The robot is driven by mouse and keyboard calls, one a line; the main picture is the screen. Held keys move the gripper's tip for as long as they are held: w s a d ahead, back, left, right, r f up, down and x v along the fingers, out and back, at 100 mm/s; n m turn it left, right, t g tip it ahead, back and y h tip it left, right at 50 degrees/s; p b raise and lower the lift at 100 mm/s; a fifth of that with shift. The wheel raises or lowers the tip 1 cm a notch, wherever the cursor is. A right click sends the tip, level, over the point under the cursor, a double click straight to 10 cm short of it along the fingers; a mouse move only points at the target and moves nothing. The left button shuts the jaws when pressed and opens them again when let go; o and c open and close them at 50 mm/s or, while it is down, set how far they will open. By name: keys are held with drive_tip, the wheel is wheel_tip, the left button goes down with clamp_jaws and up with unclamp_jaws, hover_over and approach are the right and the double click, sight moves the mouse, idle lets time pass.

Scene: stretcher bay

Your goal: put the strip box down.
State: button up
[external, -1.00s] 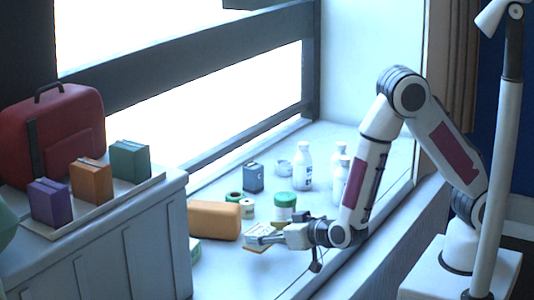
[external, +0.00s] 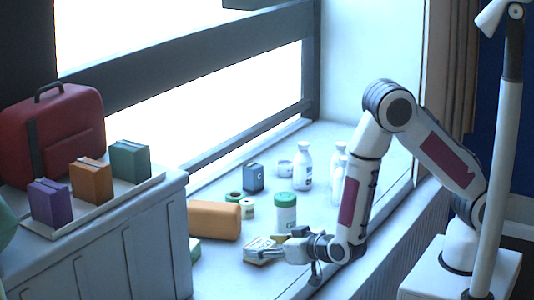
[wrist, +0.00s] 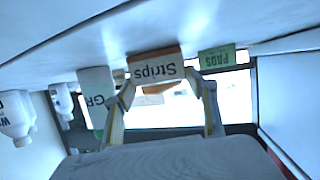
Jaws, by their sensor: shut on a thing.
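The strip box (external: 259,251) is a small pale box with orange sides, low over the white bench near its front edge. In the wrist view the strip box (wrist: 156,69) reads "Strips" upside down. My gripper (external: 272,246) is shut on it, with a finger on either side in the wrist view. The box looks very close to the bench top; I cannot tell whether it touches. Its side towards my gripper is partly hidden by the fingers in the external view.
A green-capped white tub (external: 285,212) stands just behind my gripper. White bottles (external: 304,168) stand farther back. Bare bench (external: 228,275) lies in front of the box.

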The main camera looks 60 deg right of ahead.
drive_tip(key=o, duration=1.1)
drive_tip(key=shift+r, duration=0.15)
drive_tip(key=shift+v, duration=6.05)
